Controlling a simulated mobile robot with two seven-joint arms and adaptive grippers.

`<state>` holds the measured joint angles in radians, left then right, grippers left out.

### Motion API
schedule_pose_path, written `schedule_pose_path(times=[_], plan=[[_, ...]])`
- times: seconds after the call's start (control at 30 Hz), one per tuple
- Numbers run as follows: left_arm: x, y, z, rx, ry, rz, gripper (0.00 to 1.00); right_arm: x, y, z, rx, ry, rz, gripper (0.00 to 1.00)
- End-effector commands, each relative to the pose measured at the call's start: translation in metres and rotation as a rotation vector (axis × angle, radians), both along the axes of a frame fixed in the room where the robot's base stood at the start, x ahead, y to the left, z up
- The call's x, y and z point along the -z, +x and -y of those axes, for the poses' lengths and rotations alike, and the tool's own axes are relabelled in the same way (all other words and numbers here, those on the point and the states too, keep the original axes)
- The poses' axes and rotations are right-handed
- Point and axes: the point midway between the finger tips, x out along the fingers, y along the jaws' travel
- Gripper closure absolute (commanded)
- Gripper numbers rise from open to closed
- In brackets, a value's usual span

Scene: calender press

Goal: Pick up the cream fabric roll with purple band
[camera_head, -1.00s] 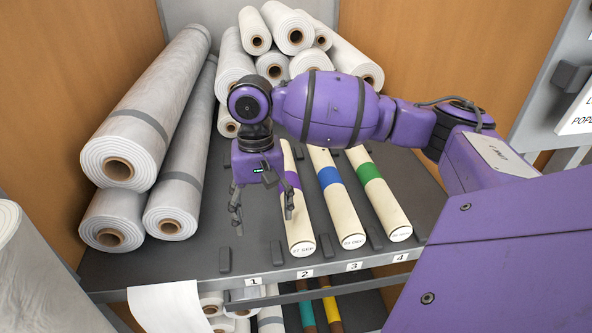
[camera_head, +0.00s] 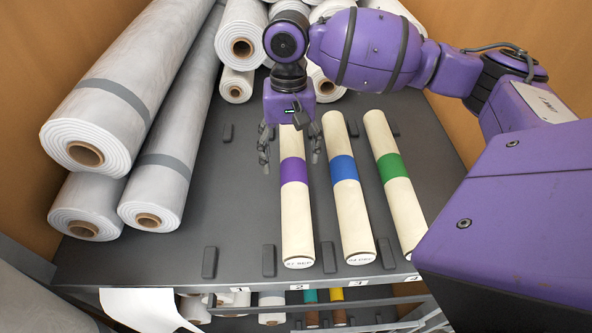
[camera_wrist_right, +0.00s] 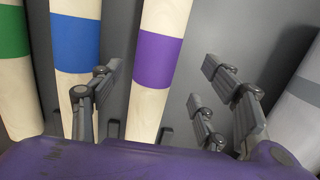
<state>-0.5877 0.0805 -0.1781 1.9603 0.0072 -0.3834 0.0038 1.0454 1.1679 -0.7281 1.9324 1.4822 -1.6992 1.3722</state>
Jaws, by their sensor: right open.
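The cream fabric roll with the purple band (camera_head: 296,215) lies on the grey shelf at the slot marked 2, lengthwise toward me. In the right wrist view its purple band (camera_wrist_right: 157,60) shows between the two fingers, nearer the left one. My right gripper (camera_head: 289,160) is open and empty, above the far part of the roll; in the wrist view its fingers (camera_wrist_right: 165,80) stand apart on either side of the roll. Part of the roll's far end is hidden behind the gripper. My left gripper is not in view.
Cream rolls with a blue band (camera_head: 353,215) and a green band (camera_head: 402,205) lie to the right. Large grey rolls (camera_head: 130,85) are stacked at left, white rolls (camera_head: 240,45) at the back. Small dark stops (camera_head: 268,260) stand on the shelf (camera_head: 235,190).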

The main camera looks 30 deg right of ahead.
Motion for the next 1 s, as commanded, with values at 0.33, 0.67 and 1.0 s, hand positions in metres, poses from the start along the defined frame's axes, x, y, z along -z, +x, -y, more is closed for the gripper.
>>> schedule_pose_path(times=[0.33, 0.67, 1.0], plan=[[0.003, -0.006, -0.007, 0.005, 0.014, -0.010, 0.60, 0.039, -0.010, 0.002, 0.001, -0.001, -0.004, 0.31], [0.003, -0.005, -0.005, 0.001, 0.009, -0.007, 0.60, 0.062, -0.012, 0.001, -0.001, -0.001, 0.002, 0.31], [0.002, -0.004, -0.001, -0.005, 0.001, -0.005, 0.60, 0.062, -0.012, 0.001, -0.001, -0.001, 0.002, 0.67]])
